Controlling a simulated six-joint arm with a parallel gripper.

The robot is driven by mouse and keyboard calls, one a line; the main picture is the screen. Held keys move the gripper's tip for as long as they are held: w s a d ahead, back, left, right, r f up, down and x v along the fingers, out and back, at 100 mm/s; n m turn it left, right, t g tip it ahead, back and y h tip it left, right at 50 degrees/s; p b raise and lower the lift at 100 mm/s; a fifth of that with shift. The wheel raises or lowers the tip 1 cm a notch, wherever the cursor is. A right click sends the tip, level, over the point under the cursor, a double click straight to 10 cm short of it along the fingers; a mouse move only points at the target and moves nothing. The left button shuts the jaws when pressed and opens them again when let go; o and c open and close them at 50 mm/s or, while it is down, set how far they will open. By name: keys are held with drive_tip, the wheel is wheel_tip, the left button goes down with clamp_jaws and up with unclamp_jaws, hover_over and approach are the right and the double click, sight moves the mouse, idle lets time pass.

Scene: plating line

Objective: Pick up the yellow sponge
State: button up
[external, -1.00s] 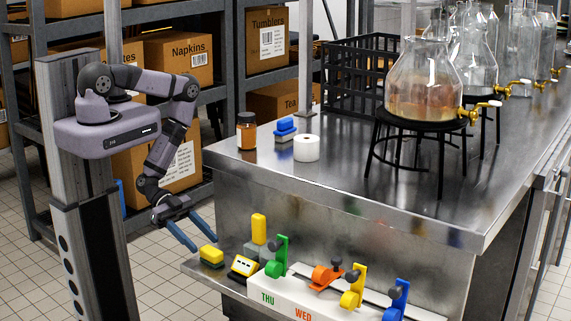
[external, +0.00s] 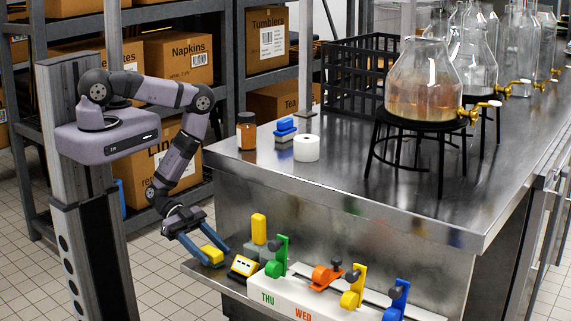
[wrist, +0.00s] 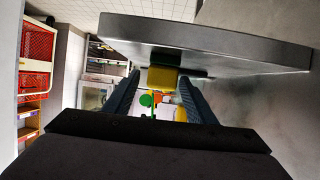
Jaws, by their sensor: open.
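The yellow sponge (external: 212,254), a small block with a darker lower layer, lies on the low front ledge at its left end. My gripper (external: 217,257) is open, with its two blue fingers reaching down on either side of the sponge. In the wrist view a yellow block (wrist: 163,78) shows between the fingertips (wrist: 159,78), with no clear contact. I cannot tell from the pictures whether either finger touches the sponge.
Right of the sponge are a yellow timer-like block (external: 243,266), an upright yellow piece (external: 258,229) and a green clamp (external: 277,256) on a white rail (external: 325,306). The steel counter (external: 345,187) stands above. Open floor lies to the left.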

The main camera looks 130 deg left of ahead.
drive_tip(key=c, duration=1.1)
drive_tip(key=shift+d+r, duration=0.1)
drive_tip(key=shift+r, duration=0.05)
